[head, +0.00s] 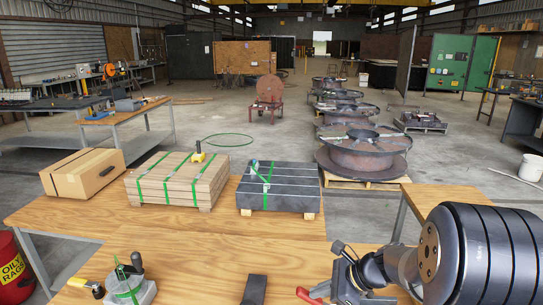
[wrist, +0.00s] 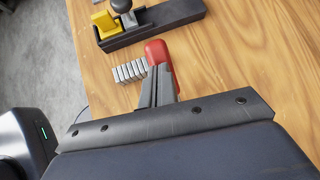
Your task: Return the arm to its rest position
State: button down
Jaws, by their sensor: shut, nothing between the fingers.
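My gripper (head: 346,284) is at the lower right in the head view, low over the near wooden table. In the wrist view, its two grey fingers (wrist: 158,88) are together with nothing between them. A red rounded piece (wrist: 155,51) shows at their tips, and a red piece (head: 312,297) also shows beside the gripper in the head view. I cannot tell whether it touches the fingers. My dark arm (head: 480,255) fills the right side of the head view. The arm's rest position is not marked in either view.
A dark block (head: 254,290) is on the near table (head: 200,270). Behind stand a cardboard box (head: 84,174), strapped boards (head: 180,180) and dark strapped plates (head: 280,187).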

jog(key=shift+a+f, duration=0.1)
jog(key=shift+f, duration=0.3)
jog(key=shift+d+r, duration=0.35)
jog(key=shift+r, duration=0.05)
jog(key=shift+d+r, duration=0.1)
jog(key=shift+d, duration=0.25)
